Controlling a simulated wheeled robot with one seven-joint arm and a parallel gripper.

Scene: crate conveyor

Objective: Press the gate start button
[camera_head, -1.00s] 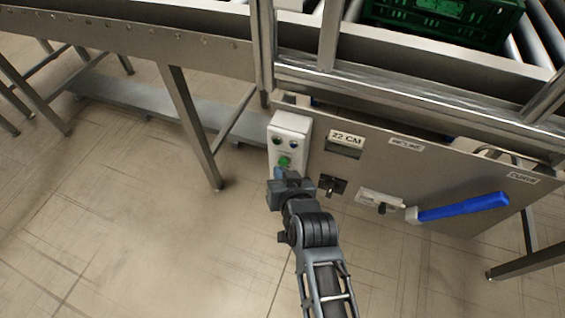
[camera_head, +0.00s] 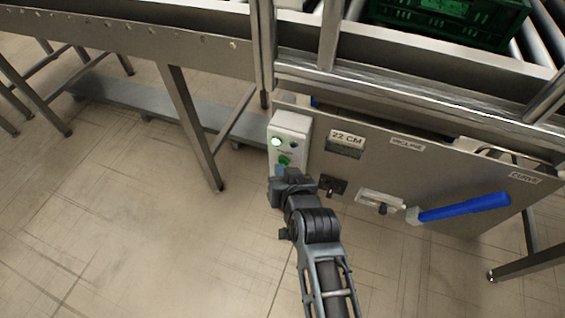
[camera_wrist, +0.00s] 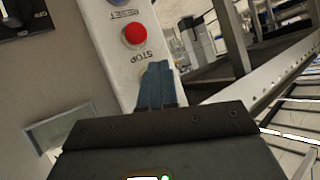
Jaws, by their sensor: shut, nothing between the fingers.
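A white control box (camera_head: 303,126) is on the left end of the grey panel. On it, in the head view, are a glowing green lamp (camera_head: 276,142), a small blue round part (camera_head: 294,145) and a green button (camera_head: 285,161). My gripper (camera_head: 280,173) is shut and empty, its blue fingers just below the green button; contact cannot be told. In the wrist view the box appears upside down, with a red button (camera_wrist: 134,34) labelled STOP and a blue button labelled RESET at the top edge. The blue fingers (camera_wrist: 157,82) point at the box beside the STOP label and hide what lies behind them.
A green crate (camera_head: 450,18) is on the rollers above. The floor to the left is open.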

